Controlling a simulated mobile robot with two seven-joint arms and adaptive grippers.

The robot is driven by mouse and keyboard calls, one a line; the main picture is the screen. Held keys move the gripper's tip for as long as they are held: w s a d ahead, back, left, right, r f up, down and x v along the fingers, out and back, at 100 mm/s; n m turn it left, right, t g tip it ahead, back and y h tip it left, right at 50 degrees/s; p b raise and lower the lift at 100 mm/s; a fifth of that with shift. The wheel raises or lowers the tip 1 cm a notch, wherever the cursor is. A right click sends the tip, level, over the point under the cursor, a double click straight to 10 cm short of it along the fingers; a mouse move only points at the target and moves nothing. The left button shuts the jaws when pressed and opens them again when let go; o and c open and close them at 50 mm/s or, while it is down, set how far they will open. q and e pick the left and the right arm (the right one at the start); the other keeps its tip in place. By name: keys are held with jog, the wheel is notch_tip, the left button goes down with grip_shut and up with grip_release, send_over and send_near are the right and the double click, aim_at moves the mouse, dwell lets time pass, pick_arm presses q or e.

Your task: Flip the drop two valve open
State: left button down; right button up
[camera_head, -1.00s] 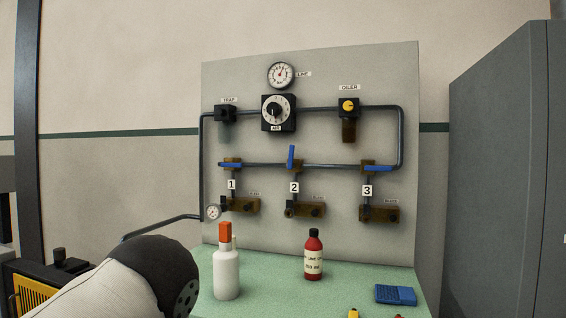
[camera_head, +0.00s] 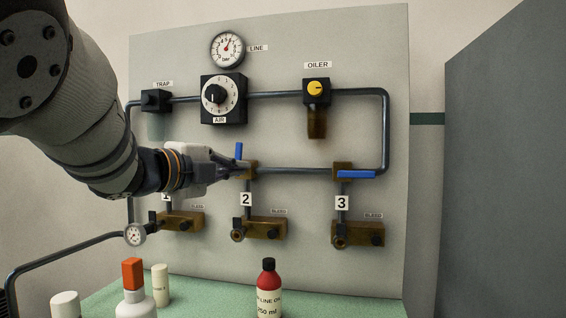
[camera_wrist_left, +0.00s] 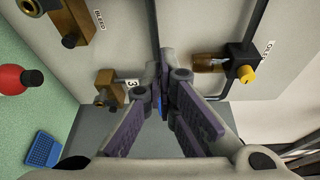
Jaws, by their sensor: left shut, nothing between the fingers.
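The drop two valve (camera_head: 250,170) is a brass body on the horizontal pipe above the "2" label (camera_head: 246,199). Its blue lever (camera_head: 239,151) stands upright, across the pipe. My left gripper (camera_head: 236,169) is shut and empty, reaching in from the left with its tips close beside the lever's lower part; I cannot tell whether they touch. The wrist view shows the two fingers (camera_wrist_left: 165,75) together, with a small blue piece between or behind them that I cannot identify for sure. The drop one valve is hidden behind my gripper. My right gripper is not in view.
The drop three lever (camera_head: 356,174) lies along the pipe. The oiler (camera_head: 317,92), air regulator (camera_head: 222,98) and trap (camera_head: 156,101) sit above. A red oil bottle (camera_head: 268,290) and a white orange-capped bottle (camera_head: 134,290) stand on the green bench below. A grey cabinet (camera_head: 480,160) is at right.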

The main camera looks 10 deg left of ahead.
aim_at(240, 159)
pick_arm(q)
jog(key=w+r, duration=0.1)
jog(key=w, duration=0.7)
jog(key=shift+w+a+r, duration=0.2)
jog(key=shift+w+r, duration=0.1)
jog(key=shift+w, duration=0.05)
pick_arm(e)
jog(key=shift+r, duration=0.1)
